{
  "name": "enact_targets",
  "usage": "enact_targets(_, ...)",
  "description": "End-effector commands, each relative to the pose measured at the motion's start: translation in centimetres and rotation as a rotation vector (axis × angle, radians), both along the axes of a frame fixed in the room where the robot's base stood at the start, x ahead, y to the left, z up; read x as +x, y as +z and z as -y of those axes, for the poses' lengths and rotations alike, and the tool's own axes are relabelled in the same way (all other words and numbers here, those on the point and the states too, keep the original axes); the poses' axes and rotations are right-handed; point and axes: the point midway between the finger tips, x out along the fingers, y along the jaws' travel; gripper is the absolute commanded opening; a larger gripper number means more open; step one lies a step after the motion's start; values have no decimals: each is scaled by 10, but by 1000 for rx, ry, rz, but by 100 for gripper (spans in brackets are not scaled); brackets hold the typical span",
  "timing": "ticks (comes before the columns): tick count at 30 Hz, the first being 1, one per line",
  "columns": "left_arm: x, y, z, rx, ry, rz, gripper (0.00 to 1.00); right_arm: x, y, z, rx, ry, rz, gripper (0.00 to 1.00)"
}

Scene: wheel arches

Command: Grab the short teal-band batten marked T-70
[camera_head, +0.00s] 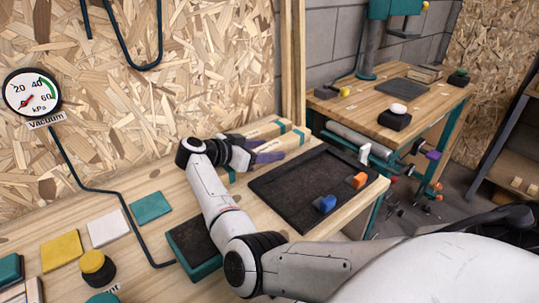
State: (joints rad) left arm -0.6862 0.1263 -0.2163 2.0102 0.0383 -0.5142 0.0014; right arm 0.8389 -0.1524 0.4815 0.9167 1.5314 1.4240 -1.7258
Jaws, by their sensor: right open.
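Pale wooden battens with teal bands lie at the back of the workbench, against the chipboard wall. A farther batten (264,131) and a nearer batten (287,142) show side by side. Their markings are too small to read, so I cannot tell which is T-70. My right gripper (262,148) is open at the battens, its fingers pointing right along them. The gripper hides their left parts, and I cannot tell whether it touches them. My left gripper is not in view.
A black tray (290,190) holds a blue block (325,204) and an orange block (356,181), right of the battens. A teal-edged dark pad (190,243) lies beside my forearm. Coloured squares and a yellow-topped knob (97,264) sit left. A second bench (440,98) stands behind.

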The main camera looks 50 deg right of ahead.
Motion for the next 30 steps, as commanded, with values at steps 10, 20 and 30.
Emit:
enact_targets(10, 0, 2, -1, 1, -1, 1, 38, 1, 1, 0, 0, 2, 1, 28)
enact_targets(20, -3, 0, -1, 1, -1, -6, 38, 1, 2, 0, -1, 1, 2, 1)
enact_targets(30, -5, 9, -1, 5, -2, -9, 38, 1, 48, 0, -1, 1, 9, 1)
